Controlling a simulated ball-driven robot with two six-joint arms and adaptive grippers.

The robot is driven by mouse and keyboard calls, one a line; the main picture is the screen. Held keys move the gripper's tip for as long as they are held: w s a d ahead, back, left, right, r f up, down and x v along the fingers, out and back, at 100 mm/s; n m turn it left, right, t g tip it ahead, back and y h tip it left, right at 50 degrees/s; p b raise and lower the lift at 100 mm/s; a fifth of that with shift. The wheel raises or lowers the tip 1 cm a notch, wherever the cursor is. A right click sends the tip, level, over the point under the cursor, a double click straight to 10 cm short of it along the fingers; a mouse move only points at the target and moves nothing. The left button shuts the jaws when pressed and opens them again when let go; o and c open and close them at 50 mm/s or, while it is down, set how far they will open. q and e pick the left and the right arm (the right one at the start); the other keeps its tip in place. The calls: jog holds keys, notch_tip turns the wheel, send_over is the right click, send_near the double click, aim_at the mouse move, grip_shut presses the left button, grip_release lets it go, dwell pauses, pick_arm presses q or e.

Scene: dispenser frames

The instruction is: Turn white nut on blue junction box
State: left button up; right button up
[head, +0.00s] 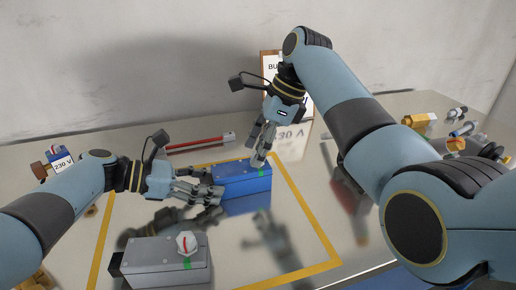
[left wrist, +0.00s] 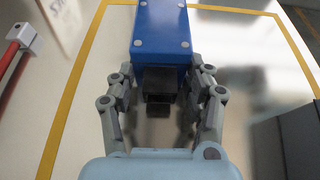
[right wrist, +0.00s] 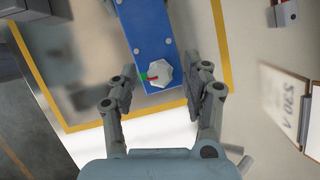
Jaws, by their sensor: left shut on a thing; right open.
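The blue junction box (head: 250,185) lies on the shiny table inside a yellow taped outline. My left gripper (head: 214,190) is shut on its left end; in the left wrist view the fingers (left wrist: 160,72) flank the blue box (left wrist: 160,40), with a black end piece (left wrist: 160,85) between them. The white nut (right wrist: 160,74) sits on the box's other end, its red mark beside a green mark on the box. My right gripper (right wrist: 163,90) is open, its fingers apart on both sides of the nut and not visibly touching it. In the head view, my right gripper (head: 262,152) hides the nut.
A grey box (head: 165,265) with its own white nut (head: 187,243) stands in front. A red bar (head: 197,144) lies behind the blue box. Several loose parts (head: 455,143) lie at right. A 230 V block (head: 63,162) is at left. Table between the boxes is clear.

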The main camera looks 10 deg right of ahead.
jog(key=v, duration=0.7)
jog(key=shift+r, duration=0.1)
pick_arm(q)
jog(key=o, duration=1.4)
